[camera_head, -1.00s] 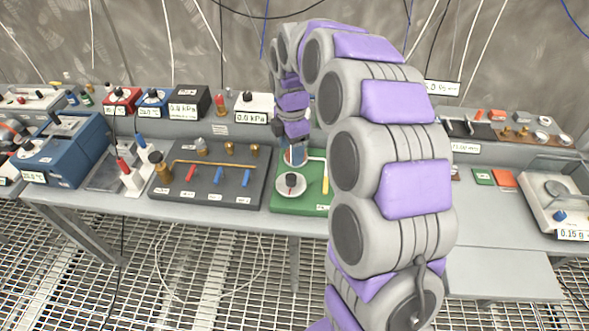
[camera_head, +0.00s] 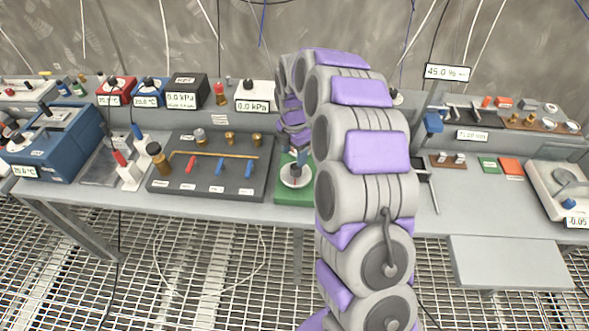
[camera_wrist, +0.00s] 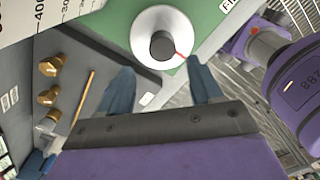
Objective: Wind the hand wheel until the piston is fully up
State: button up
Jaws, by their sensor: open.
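The hand wheel is a white disc (camera_head: 297,179) with a dark knob, on a green board (camera_head: 293,195) behind the table's front edge. In the wrist view the wheel (camera_wrist: 147,45) lies just beyond my fingertips, with its dark knob (camera_wrist: 162,44) and a thin red mark beside it. My gripper (camera_wrist: 161,69) is open, with one finger on each side below the wheel, and nothing is between the fingers. In the head view my gripper (camera_head: 298,153) is over the wheel's far side. A white graduated scale (camera_wrist: 70,20) shows at the wrist view's top left. I cannot make out the piston.
A dark valve board (camera_head: 210,165) with red and blue levers and brass fittings stands close left of the green board. A blue box (camera_head: 60,145) is farther left. A balance (camera_head: 560,190) stands at far right. My arm hides part of the bench.

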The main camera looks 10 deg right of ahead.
aim_at(294, 167)
jog(key=f, duration=0.2)
jog(key=f+b, duration=0.1)
jog(key=f, duration=0.1)
jog(key=d+f, duration=0.1)
jog(key=f, duration=0.2)
jog(key=shift+d, duration=0.1)
jog(key=shift+a, duration=0.5)
jog(key=shift+c, duration=0.9)
jog(key=shift+d, duration=0.3)
jog(key=c, duration=0.9)
jog(key=shift+o, duration=0.2)
jog(key=shift+r, duration=0.1)
